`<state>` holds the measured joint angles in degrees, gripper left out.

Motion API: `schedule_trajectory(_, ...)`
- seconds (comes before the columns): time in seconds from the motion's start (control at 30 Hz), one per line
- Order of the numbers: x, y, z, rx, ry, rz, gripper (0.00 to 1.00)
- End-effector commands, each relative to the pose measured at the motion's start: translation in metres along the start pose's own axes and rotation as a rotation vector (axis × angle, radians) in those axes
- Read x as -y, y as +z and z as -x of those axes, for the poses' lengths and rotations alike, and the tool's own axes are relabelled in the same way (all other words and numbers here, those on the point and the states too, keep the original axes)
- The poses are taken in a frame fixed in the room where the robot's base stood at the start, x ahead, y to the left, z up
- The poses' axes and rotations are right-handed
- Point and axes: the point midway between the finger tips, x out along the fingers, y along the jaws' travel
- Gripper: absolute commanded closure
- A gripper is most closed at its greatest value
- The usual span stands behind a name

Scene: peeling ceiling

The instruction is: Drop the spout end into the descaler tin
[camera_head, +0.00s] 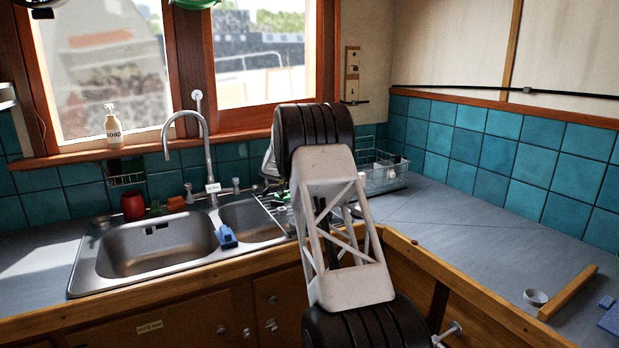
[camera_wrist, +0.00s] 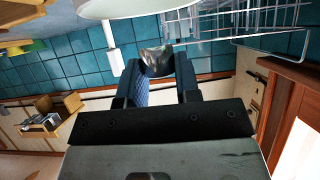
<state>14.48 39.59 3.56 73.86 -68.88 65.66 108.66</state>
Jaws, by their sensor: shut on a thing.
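In the wrist view my gripper (camera_wrist: 160,62) is shut on a small grey, shiny piece (camera_wrist: 156,58), which looks like the spout end. The piece sits between the fingertips, and its lower part is hidden by them. In the head view my arm hides the fingertips and the held piece. A small red container (camera_head: 133,206) stands on the counter behind the left sink bowl. It may be the descaler tin, but no label can be read. It is well to the left of my arm.
A steel double sink (camera_head: 160,250) with a tall tap (camera_head: 207,150) lies left of my arm. A blue item (camera_head: 227,237) sits on its divider. A wire dish rack (camera_head: 385,178) stands behind my arm. A small metal cup (camera_head: 535,297) is on the right counter, which is mostly clear.

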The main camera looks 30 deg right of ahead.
Motion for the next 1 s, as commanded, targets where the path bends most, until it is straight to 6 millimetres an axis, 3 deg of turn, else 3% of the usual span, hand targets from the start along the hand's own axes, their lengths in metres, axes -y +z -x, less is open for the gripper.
schedule_trajectory(0.33,0.0,0.023,-0.012,0.0,-0.001,0.0,0.92)
schedule_trajectory(0.77,0.0,0.027,-0.015,0.0,-0.001,0.0,0.92)
schedule_trajectory(0.8,0.0,0.027,-0.015,0.0,-0.001,0.0,0.68)
schedule_trajectory(1.0,0.0,0.027,-0.015,0.0,-0.001,0.0,0.4)
